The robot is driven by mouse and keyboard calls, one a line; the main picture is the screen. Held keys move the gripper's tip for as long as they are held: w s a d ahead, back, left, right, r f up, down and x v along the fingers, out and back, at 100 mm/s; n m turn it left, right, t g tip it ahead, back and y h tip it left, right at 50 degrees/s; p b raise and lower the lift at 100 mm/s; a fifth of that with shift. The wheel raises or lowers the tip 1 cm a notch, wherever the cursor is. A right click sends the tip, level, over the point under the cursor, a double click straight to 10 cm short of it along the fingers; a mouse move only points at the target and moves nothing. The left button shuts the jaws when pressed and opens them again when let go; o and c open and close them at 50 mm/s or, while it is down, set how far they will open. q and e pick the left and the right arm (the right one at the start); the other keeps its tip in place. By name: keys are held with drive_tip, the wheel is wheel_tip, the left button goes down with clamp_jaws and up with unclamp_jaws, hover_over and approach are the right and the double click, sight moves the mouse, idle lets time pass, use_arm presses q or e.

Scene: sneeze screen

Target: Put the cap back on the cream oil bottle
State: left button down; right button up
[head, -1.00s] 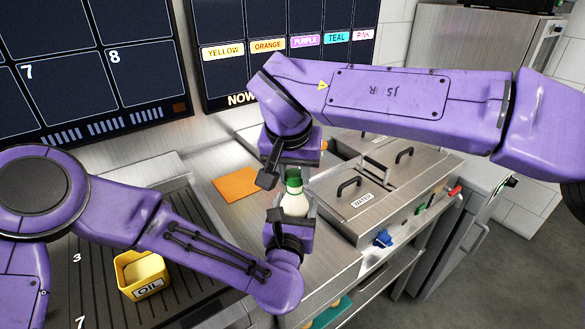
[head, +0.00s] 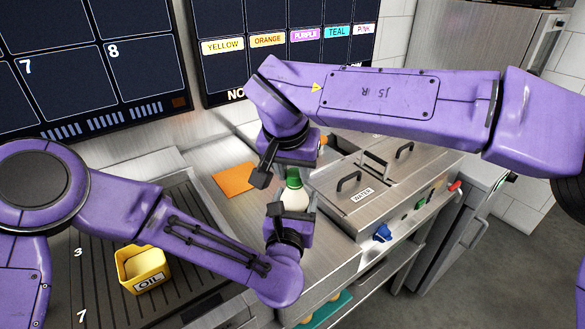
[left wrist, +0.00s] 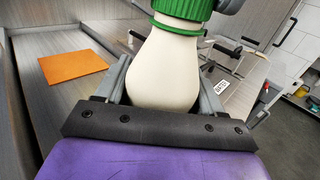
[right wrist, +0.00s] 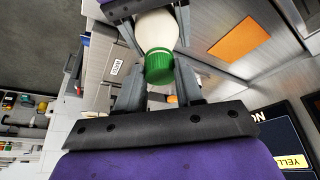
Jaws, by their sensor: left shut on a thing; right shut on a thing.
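The cream oil bottle (head: 295,198) stands upright in my left gripper (head: 292,212), which is shut on its body. It fills the middle of the left wrist view (left wrist: 165,70). The green cap (head: 294,179) is at the bottle's top; its ribbed side shows in the left wrist view (left wrist: 182,8), above a thin green ring around the neck. My right gripper (right wrist: 160,75) comes from above and is shut on the green cap (right wrist: 159,66). Cap and bottle look in line. I cannot tell how far the cap is seated.
A yellow OIL container (head: 143,268) sits on the ribbed surface at the left. An orange sheet (head: 236,179) lies on the counter behind the bottle. A steel unit with lids and a WATER label (head: 362,194) stands to the right. The counter around the bottle is mostly clear.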

drive_tip(key=m+h, duration=0.1)
drive_tip(key=m, duration=0.3)
drive_tip(key=m+g+h, duration=0.1)
drive_tip(key=m, duration=0.2)
drive_tip(key=shift+w+a+h, duration=0.2)
drive_tip(key=shift+a+h, duration=0.05)
drive_tip(key=shift+h, duration=0.05)
drive_tip(key=m, duration=0.2)
drive_tip(key=m+g, duration=0.1)
drive_tip(key=m, duration=0.1)
drive_tip(key=m+g+h, duration=0.1)
drive_tip(key=m, duration=0.1)
drive_tip(key=shift+w+a+f, duration=0.1)
drive_tip(key=shift+w+a, duration=0.05)
drive_tip(key=shift+w, duration=0.1)
drive_tip(key=m+g, duration=0.1)
drive_tip(key=m, duration=0.2)
drive_tip(key=shift+g, duration=0.3)
drive_tip(key=o, duration=1)
